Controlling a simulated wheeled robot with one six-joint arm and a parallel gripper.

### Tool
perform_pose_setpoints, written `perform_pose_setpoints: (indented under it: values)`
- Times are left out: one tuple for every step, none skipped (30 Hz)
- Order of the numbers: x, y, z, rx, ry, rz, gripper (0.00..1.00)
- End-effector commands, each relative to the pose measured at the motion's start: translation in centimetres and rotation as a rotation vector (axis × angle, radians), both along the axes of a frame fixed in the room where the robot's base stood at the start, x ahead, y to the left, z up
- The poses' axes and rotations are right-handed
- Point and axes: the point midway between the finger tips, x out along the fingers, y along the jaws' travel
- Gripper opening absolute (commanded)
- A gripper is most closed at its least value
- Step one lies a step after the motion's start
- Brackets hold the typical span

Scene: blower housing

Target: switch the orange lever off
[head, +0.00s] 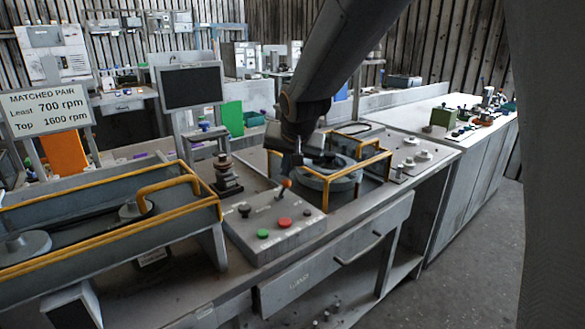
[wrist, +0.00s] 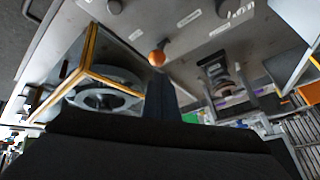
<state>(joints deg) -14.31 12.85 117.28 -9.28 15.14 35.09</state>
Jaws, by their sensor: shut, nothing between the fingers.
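The orange lever (head: 286,184) stands on the sloped top of a grey control box (head: 260,224), its round orange knob at the upper end of a short stem. In the head view the stem leans a little to the right. In the wrist view the orange knob (wrist: 157,58) is just beyond my fingertips. My gripper (head: 297,161) points down, shut and empty, above and slightly right of the knob. A small gap shows between them in the head view. The gripper (wrist: 161,82) hides part of the box in the wrist view.
The box also carries a black knob (head: 244,210), a green button (head: 263,234) and a red button (head: 285,222). A yellow-railed enclosure (head: 340,184) around a round housing is close behind my gripper. A stacked dark post (head: 225,172) stands left. A sign (head: 46,108) reads "MATCHED PAIR".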

Motion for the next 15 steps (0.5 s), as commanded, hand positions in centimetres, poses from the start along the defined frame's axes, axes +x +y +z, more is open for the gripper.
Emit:
perform_pose_setpoints:
  values:
    - [0.0, -0.1, 0.2, 0.0, 0.0, -0.001, 0.0]
    - [0.0, -0.1, 0.3, 0.0, 0.0, -0.002, 0.0]
    - [0.0, -0.2, 0.4, 0.0, 0.0, -0.002, 0.0]
    - [0.0, -0.2, 0.5, 0.0, 0.0, -0.004, 0.0]
    - [0.0, -0.2, 0.7, 0.0, 0.0, -0.004, 0.0]
    - [0.0, -0.2, 0.9, 0.0, 0.0, -0.004, 0.0]
    - [0.0, -0.2, 1.0, 0.0, 0.0, -0.004, 0.0]
    - [0.0, -0.2, 1.2, 0.0, 0.0, -0.004, 0.0]
    - [0.0, -0.2, 1.3, 0.0, 0.0, -0.004, 0.0]
    - [0.0, -0.2, 1.4, 0.0, 0.001, -0.004, 0.0]
    - [0.0, -0.2, 1.5, 0.0, 0.001, -0.004, 0.0]
    - [0.0, -0.2, 1.6, 0.0, 0.001, -0.004, 0.0]
    - [0.0, -0.2, 1.6, 0.0, 0.001, -0.004, 0.0]
    - [0.1, -0.2, 1.6, -0.001, 0.001, -0.004, 0.0]
    - [0.1, -0.2, 1.6, -0.001, 0.001, -0.004, 0.0]
